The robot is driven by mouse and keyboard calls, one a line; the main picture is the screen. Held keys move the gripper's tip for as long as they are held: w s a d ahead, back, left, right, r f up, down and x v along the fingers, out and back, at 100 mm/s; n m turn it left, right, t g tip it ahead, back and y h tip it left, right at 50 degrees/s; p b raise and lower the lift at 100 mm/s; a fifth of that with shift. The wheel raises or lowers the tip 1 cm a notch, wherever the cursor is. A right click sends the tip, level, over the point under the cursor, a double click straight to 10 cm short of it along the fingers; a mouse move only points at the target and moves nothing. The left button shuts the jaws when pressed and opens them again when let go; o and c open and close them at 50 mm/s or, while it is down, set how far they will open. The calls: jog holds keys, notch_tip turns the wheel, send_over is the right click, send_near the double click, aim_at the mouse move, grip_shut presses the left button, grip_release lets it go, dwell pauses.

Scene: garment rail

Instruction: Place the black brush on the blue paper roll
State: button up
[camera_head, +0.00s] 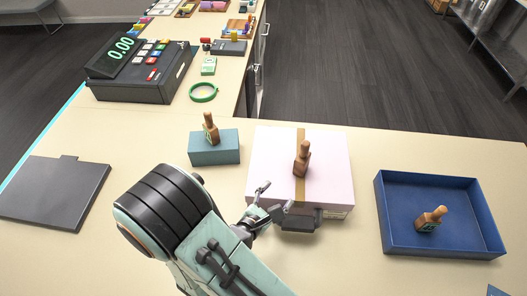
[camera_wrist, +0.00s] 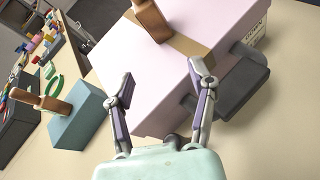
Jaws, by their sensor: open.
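I cannot make out a black brush or a blue paper roll in either view. My gripper (camera_head: 277,196) is open and empty at the front left edge of a pale pink box (camera_head: 325,165). In the wrist view its two fingers (camera_wrist: 161,70) are spread in front of the same box (camera_wrist: 175,85). A wooden-handled stamp (camera_head: 302,160) stands upright on the box's tan strip, beyond the fingertips; its lower part shows at the top of the wrist view (camera_wrist: 152,18).
A teal block (camera_head: 214,153) with another wooden stamp (camera_head: 211,130) stands left of the box. A dark grey piece (camera_head: 302,219) sits at the box's front. A blue tray (camera_head: 387,235) with a stamp (camera_head: 431,218) lies right. A cash register (camera_head: 140,70) stands behind; a dark plate (camera_head: 55,192) lies left.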

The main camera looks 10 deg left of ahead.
jog(key=s+a+f+n+y, duration=0.1)
jog(key=s+f, duration=0.1)
jog(key=s+a+f+n, duration=0.2)
jog(key=s+a+f+n+y, duration=0.1)
jog(key=s+f+n, duration=0.1)
jog(key=shift+a+f+t+y, duration=0.1)
jog(key=shift+a+t+y, duration=0.2)
jog(key=shift+t, duration=0.1)
jog(key=shift+a+f+n, duration=0.1)
jog(key=shift+a+n, duration=0.15)
jog(key=shift+n, duration=0.05)
jog(key=shift+x, duration=2.35)
jog(key=shift+a, duration=0.1)
grip_shut()
